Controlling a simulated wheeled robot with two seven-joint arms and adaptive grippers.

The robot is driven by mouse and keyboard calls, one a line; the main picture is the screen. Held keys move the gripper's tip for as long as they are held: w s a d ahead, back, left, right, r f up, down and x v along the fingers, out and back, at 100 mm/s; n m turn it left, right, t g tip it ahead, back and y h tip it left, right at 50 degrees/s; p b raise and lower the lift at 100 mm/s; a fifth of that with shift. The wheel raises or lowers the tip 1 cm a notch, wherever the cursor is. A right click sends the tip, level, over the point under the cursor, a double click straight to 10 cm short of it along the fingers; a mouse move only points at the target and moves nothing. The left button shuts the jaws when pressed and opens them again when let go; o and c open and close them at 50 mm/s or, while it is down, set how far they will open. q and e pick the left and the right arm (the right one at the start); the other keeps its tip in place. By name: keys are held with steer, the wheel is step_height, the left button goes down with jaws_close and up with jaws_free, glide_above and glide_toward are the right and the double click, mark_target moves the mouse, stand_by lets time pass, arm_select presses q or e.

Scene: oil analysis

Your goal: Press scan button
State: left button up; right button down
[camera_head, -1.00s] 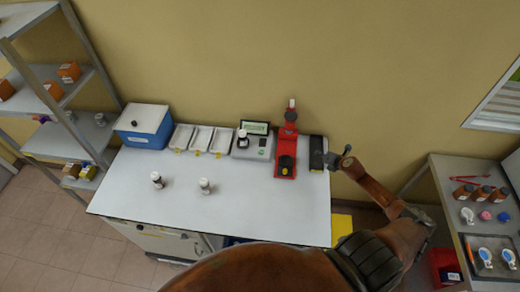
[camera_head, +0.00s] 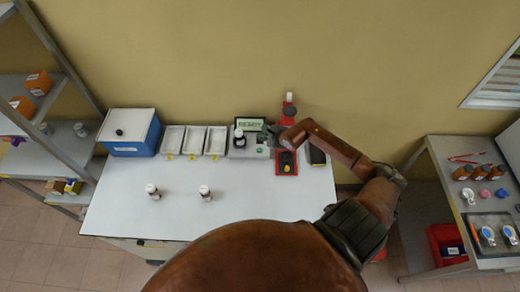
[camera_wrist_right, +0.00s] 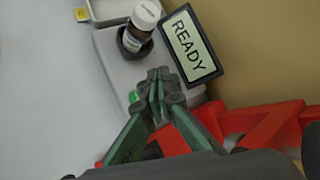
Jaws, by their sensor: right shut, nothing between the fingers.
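The analyzer (camera_head: 238,153) is a pale grey device at the back of the white table, with a screen (camera_head: 249,125) behind it. In the right wrist view the screen (camera_wrist_right: 192,43) reads "READY". A white-capped dark bottle (camera_head: 239,137) stands in the analyzer's holder; it also shows in the wrist view (camera_wrist_right: 138,28). A green button (camera_wrist_right: 134,96) peeks out beside my fingers, partly hidden by them. My right gripper (camera_head: 270,130) is shut and empty over the analyzer's right side. In the wrist view its fingertips (camera_wrist_right: 159,76) are close to the button; contact cannot be told.
A red stand (camera_head: 287,162) is just right of the analyzer, beneath my right arm. Three white trays (camera_head: 194,140) and a blue box (camera_head: 130,134) are to the left. Two bottles, left (camera_head: 152,191) and right (camera_head: 205,192), stand on the otherwise clear table (camera_head: 120,210).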

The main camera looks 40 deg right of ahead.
mark_target(261, 151)
step_height(261, 151, down, 3)
steer(key=shift+f+b, duration=0.2)
steer(key=shift+b, duration=0.9)
step_height(261, 151, down, 6)
steer(key=b, duration=0.4)
steer(key=shift+r, duration=0.2)
arm_select(q)
step_height(261, 151, down, 6)
steer(key=w, duration=0.1)
steer(key=shift+f, duration=0.15)
arm_select(e)
steer(key=shift+w, duration=0.1)
arm_select(q)
steer(key=shift+w, duration=0.3)
steer(key=shift+s+f+b, duration=0.1)
steer(key=shift+f+b, duration=0.3)
steer(key=shift+b, duration=0.05)
arm_select(e)
steer(key=shift+f, duration=0.4)
